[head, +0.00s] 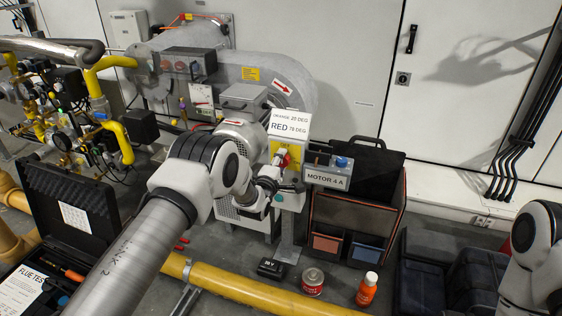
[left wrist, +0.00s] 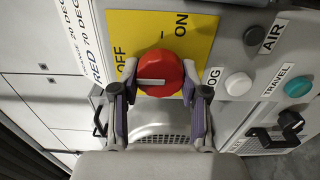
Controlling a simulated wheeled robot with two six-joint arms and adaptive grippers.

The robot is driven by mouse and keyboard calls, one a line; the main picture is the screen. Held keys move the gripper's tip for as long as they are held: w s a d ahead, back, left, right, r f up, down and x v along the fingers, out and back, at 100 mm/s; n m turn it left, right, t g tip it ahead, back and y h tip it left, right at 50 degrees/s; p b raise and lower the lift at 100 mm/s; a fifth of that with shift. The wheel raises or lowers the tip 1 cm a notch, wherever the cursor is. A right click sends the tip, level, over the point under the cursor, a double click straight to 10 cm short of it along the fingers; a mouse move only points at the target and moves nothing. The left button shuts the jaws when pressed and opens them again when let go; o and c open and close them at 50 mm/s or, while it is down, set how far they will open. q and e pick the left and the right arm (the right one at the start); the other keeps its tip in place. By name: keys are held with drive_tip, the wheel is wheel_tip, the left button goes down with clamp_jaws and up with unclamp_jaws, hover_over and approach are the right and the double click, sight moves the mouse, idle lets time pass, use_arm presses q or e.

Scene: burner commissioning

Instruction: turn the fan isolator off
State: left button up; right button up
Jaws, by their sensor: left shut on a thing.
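The fan isolator is a red rotary knob (left wrist: 160,72) on a yellow plate (left wrist: 200,38) marked OFF and ON in the left wrist view. A white bar on the knob lies level across that picture, towards its lower left part. In the head view the yellow plate (head: 287,146) and red knob (head: 283,158) are on the front of the grey control box. My left gripper (left wrist: 160,90) is shut on the knob, a finger at each side. My right gripper is out of frame.
A white button (left wrist: 238,84), a teal button (left wrist: 298,87) and a black switch (left wrist: 291,122) are close to the plate. A yellow pipe (head: 235,284) and orange bottle (head: 367,290) are on the floor below.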

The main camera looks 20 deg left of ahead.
use_arm(q)
drive_tip(key=shift+f, duration=0.1)
drive_tip(key=o, duration=1.2)
drive_tip(key=shift+c, duration=0.2)
drive_tip(key=shift+s, duration=0.15)
drive_tip(key=s, duration=1.1)
drive_tip(key=shift+s+a, duration=0.25)
drive_tip(key=shift+s, duration=0.15)
